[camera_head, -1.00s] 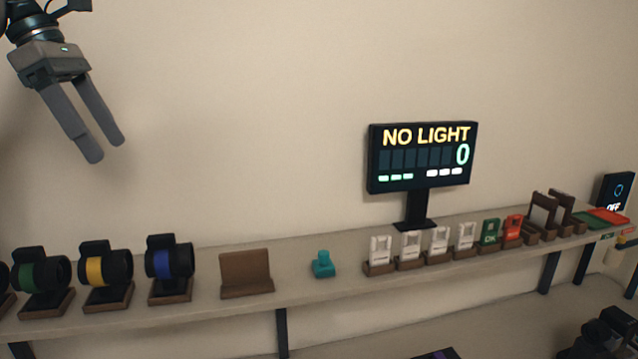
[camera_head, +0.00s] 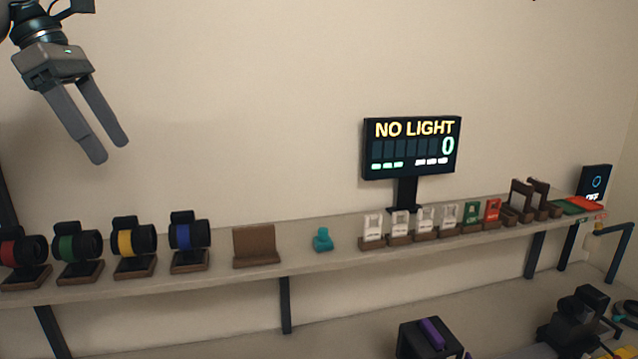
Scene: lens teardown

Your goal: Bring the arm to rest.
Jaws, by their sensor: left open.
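My left gripper (camera_head: 110,153) hangs at the upper left of the head view, its two grey fingers apart and nothing between them. It is in the air in front of the wall, above the shelf (camera_head: 300,280) and clear of everything on it. My right gripper is not in view.
On the shelf stand several black cylinders with coloured bands (camera_head: 135,241), a brown holder (camera_head: 256,247), a teal piece (camera_head: 322,239), a NO LIGHT display (camera_head: 411,147) and several small white cards (camera_head: 373,228). Black devices (camera_head: 576,322) stand lower down. The wall area around the gripper is free.

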